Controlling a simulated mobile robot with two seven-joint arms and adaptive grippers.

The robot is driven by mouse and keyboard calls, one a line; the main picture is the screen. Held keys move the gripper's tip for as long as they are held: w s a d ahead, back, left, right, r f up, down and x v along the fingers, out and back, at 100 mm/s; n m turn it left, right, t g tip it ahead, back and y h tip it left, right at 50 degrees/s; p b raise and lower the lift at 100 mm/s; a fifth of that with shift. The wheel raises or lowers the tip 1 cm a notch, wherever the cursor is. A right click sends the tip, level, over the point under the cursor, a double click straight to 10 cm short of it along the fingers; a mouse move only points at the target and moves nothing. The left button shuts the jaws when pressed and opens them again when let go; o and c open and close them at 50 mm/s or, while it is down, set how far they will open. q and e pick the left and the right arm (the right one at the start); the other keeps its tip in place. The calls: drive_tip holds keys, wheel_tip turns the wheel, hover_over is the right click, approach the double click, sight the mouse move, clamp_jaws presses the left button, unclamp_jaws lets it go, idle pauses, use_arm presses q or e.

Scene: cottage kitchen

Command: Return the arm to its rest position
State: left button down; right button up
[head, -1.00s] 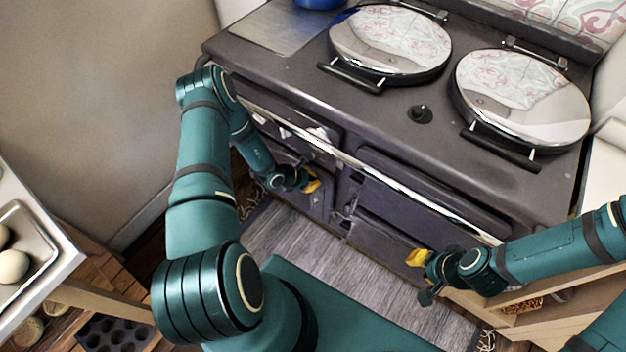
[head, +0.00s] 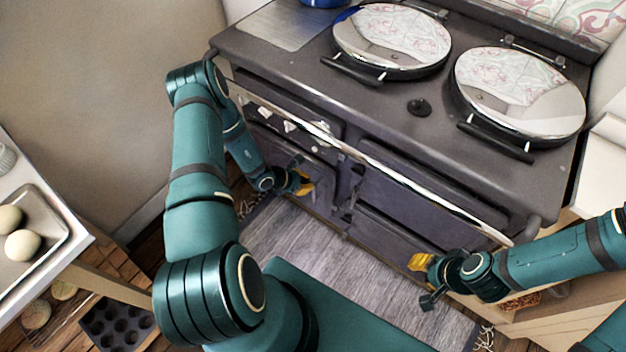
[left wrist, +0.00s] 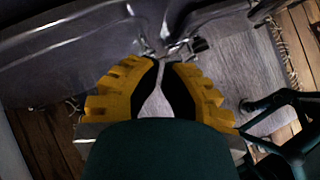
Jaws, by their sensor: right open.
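My left arm arches in from the left in the head view. Its gripper (head: 305,183), with yellow fingers, hangs in front of the range's lower doors, above the grey rug. In the left wrist view its two yellow fingers (left wrist: 165,72) lean close together at the tips with a narrow gap and nothing visible between them; I cannot tell whether it is open or shut. My right gripper (head: 422,278) is open at the lower right, near the range's lower front, and no object shows in it. Its arm comes in from the right.
A dark range cooker (head: 300,62) with two shiny round lids and a front rail (head: 375,171) stands ahead. A counter (head: 75,243) with a tray (head: 52,212) of round pale items is at left. A wooden cabinet (head: 560,318) is at right. The rug (head: 330,250) is clear.

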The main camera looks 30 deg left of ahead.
use_arm(q)
drive_tip(key=s+r+p, duration=0.1)
drive_tip(key=s+r, duration=0.4)
drive_tip(key=shift+a, duration=0.35)
drive_tip(key=shift+s, duration=0.1)
